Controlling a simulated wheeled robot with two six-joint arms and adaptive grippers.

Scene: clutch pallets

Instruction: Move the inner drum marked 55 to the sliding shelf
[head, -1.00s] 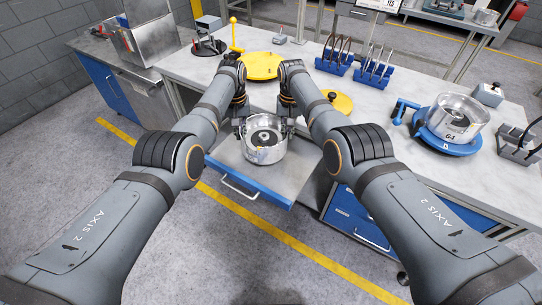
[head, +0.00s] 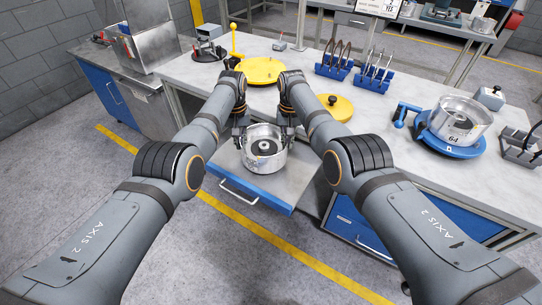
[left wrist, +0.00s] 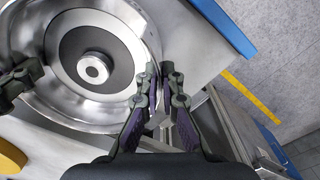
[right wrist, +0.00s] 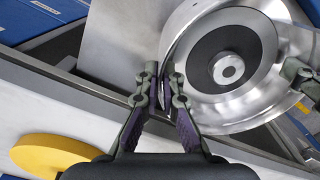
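A silver inner drum (head: 276,158) with a dark ring and central hub is at the sliding shelf (head: 225,170), the pulled-out grey plate with a blue front. Its number is not readable now. I cannot tell whether its base touches the shelf. My left gripper (head: 239,141) is shut on the drum's left wall; the left wrist view shows the drum (left wrist: 50,85) with its rim between the fingers (left wrist: 160,75). My right gripper (head: 289,139) is shut on the opposite wall; the right wrist view shows the drum (right wrist: 205,103) and fingers (right wrist: 163,75) astride the rim.
Another silver drum (head: 462,112), marked 64, sits on a blue turntable (head: 440,146) on the bench at right. Yellow discs (head: 262,70) (head: 340,112) and blue racks (head: 333,71) (head: 373,83) occupy the bench behind. Floor in front of the shelf is clear.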

